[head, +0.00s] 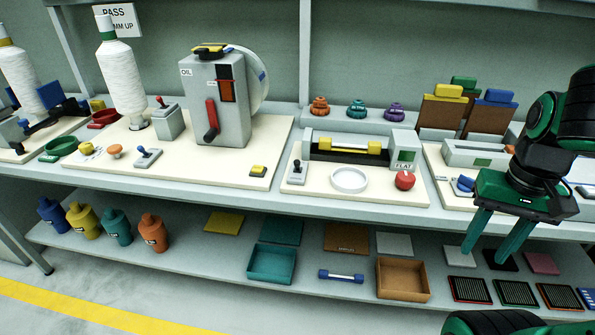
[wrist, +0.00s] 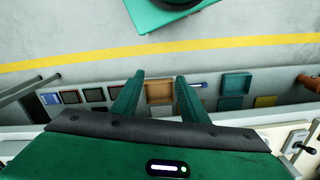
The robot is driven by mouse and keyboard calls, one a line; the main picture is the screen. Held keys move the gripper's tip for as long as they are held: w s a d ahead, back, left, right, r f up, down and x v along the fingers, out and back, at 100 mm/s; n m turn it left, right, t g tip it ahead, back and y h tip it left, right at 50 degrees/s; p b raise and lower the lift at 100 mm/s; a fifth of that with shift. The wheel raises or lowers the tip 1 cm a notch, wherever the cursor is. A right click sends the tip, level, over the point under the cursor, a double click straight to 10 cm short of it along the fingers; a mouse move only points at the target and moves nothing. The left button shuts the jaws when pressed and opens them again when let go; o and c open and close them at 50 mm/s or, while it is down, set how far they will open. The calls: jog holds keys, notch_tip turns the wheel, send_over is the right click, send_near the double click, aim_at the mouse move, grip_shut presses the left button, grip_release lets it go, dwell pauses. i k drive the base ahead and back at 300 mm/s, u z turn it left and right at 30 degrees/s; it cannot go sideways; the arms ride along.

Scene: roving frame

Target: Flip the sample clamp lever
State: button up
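No lever carries a readable "sample clamp" label. A small lever with a dark handle on a grey base (head: 298,171) stands at the front left of the middle board. All look upright or tilted. My gripper (head: 485,256) is open and empty, pointing down in front of the bench's right end, well right of these levers. In the wrist view my gripper (wrist: 160,76) has nothing between its fingers. A dark-handled lever (wrist: 301,143) shows at the right edge there.
The middle board holds a yellow roller (head: 346,146), a white ring (head: 349,180) and a red knob (head: 404,180). A grey oil machine (head: 231,120) stands on the left board. The lower shelf holds bottles and trays (head: 272,265). The floor in front (head: 60,275) is clear.

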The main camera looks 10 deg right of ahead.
aim_at(296, 162)
jog(key=u, duration=1.1)
jog(key=k, duration=1.25)
jog(key=z, duration=0.55)
jog(key=i, duration=1.05)
jog(key=u, duration=0.05)
